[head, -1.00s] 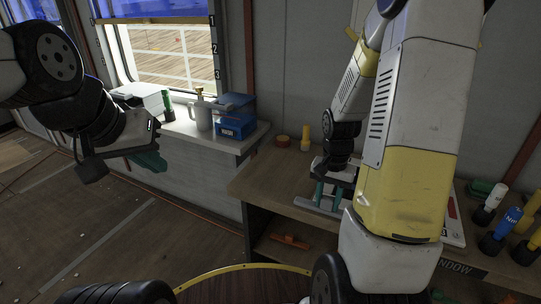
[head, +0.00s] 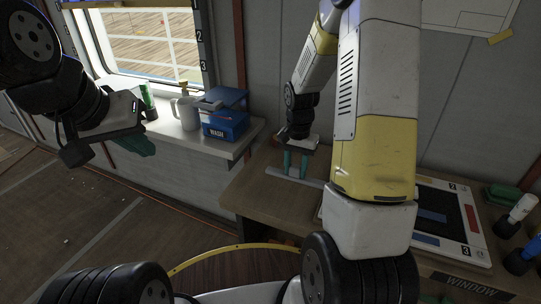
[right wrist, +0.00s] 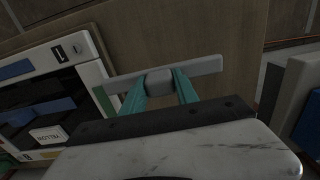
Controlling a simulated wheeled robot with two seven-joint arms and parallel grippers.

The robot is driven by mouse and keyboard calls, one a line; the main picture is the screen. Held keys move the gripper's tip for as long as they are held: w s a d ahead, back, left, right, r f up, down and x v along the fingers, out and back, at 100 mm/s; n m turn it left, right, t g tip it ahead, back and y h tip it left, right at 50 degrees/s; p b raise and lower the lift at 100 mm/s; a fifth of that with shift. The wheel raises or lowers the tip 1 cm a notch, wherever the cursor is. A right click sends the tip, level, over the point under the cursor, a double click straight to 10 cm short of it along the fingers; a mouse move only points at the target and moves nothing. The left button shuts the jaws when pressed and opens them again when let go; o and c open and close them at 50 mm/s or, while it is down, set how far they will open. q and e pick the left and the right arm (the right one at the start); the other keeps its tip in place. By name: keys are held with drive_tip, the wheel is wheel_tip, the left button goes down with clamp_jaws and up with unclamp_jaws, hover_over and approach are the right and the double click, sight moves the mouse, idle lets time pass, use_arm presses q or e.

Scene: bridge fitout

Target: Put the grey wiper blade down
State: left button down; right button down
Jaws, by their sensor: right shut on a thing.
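The grey wiper blade (head: 281,174) is a flat bar in my right gripper (head: 294,166), low over the wooden desk. In the right wrist view the blade (right wrist: 204,67) runs crosswise, with its grey block between the teal fingers of my right gripper (right wrist: 160,88). Its left end is close to the white rim of the board (right wrist: 97,70). I cannot tell whether the blade touches the desk. My left gripper (head: 138,146), with teal fingers, is in the air at the left, away from the blade. Its finger gap does not show clearly.
The desk (head: 245,190) has bare wood left of the blade. The framed board (head: 482,243) lies to the right, partly behind my right arm. Bottles (head: 518,210) stand at the far right. A blue WASH box (head: 225,126) and white jug (head: 186,112) stand on the window ledge.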

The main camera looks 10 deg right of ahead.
drive_tip(key=w+a, duration=0.1)
drive_tip(key=w, duration=0.1)
drive_tip(key=w+a, duration=0.1)
drive_tip(key=w, duration=0.1)
drive_tip(key=w+a, duration=0.1)
drive_tip(key=w, duration=0.1)
drive_tip(key=shift+a+f, duration=0.35)
drive_tip(key=shift+a, duration=0.05)
drive_tip(key=shift+f, duration=1.75)
drive_tip(key=shift+f, duration=0.15)
drive_tip(key=c, duration=0.9)
unclamp_jaws()
drive_tip(key=s+r+n+t, duration=0.1)
drive_tip(key=s+r, duration=0.1)
drive_tip(key=r, duration=0.8)
drive_tip(key=s+r, duration=0.2)
drive_tip(key=r, duration=0.8)
drive_tip(key=s+r+n+t, duration=0.1)
drive_tip(key=s+r+n, duration=0.1)
drive_tip(key=s, duration=0.4)
drive_tip(key=s+a+r+n+t+y, duration=0.1)
drive_tip(key=s+r+n+t, duration=0.1)
drive_tip(key=s+r, duration=0.2)
drive_tip(key=s+a+r+n+t+y, duration=0.1)
drive_tip(key=s+r, duration=0.3)
drive_tip(key=s, duration=0.6)
drive_tip(key=shift+s+a+n+t, duration=0.1)
drive_tip(key=shift+s+n+t, duration=0.05)
drive_tip(key=shift+n+t, duration=0.5)
